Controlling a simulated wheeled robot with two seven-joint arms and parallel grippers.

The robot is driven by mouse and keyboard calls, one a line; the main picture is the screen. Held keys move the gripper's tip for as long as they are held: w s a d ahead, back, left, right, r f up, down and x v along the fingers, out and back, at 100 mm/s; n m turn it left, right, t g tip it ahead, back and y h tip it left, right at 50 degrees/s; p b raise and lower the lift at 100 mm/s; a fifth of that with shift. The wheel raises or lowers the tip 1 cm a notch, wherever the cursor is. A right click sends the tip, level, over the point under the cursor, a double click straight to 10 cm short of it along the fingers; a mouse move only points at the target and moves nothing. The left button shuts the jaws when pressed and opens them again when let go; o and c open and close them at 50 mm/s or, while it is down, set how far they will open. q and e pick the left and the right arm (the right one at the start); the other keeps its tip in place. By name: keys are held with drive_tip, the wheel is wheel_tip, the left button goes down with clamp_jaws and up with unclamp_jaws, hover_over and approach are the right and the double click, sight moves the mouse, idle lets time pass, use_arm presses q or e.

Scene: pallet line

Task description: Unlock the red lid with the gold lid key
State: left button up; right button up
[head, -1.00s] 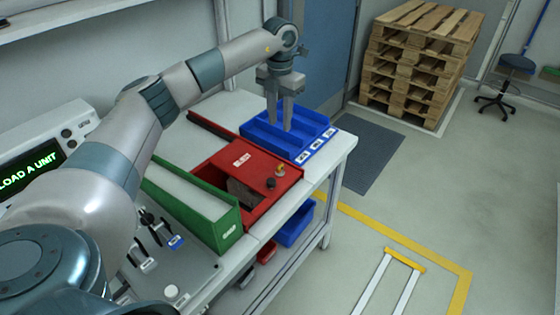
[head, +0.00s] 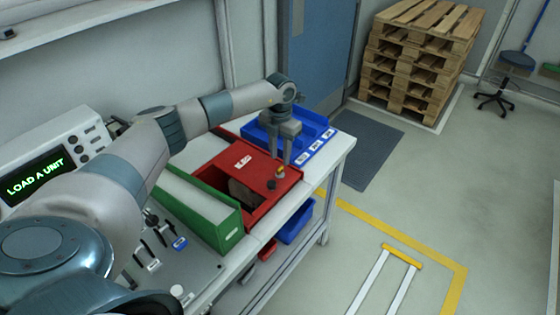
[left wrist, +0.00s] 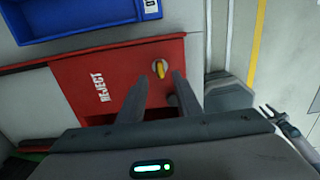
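The red lid (head: 252,162) lies over the red reject box and carries a white label; it also shows in the left wrist view (left wrist: 110,75). The gold lid key (head: 280,171) stands on the lid near its right edge. In the left wrist view the key (left wrist: 160,68) is a small yellow bar on a round base, just beyond my fingertips. My left gripper (head: 276,158) is open and empty, pointing down over the lid close to the key, not closed on it. My right gripper (left wrist: 269,109) shows small at the right of the left wrist view, its prongs apart.
A dark round knob (head: 271,184) sits beside the key. The box's near part is uncovered, with something brownish inside. A blue tray (head: 322,150) stands behind, a green bin (head: 229,232) in front.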

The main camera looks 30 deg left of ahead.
sight(280, 168)
use_arm(q)
drive_tip(key=shift+f+p, duration=0.7)
drive_tip(key=shift+f, duration=1.9)
clamp_jaws()
